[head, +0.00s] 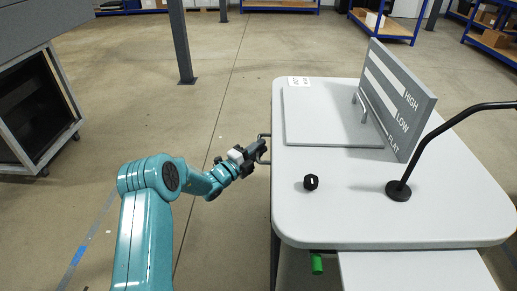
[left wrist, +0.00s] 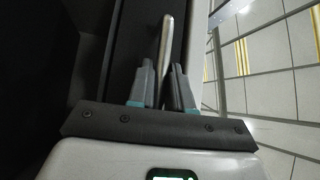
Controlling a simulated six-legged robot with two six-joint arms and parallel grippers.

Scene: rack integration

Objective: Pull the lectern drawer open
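The lectern (head: 300,205) has a pale grey top with rounded corners. A thin metal pull handle (head: 262,136) sticks out from its left side; I take it for the drawer's. The drawer front is hidden below the top's edge. My left gripper (head: 261,149) is at this handle. In the left wrist view, the handle bar (left wrist: 166,38) runs between the two fingers (left wrist: 164,86), with a narrow gap between them. The fingers look open around the bar; I cannot see firm contact. My right gripper is in neither view.
On the top are a black knob (head: 311,182), a black lamp arm (head: 398,190), a flat grey panel (head: 325,125) and an upright board marked HIGH, LOW, FLAT (head: 400,92). A green grip (head: 317,264) hangs below the front edge. Floor left of the lectern is clear up to a dark rack (head: 70,95).

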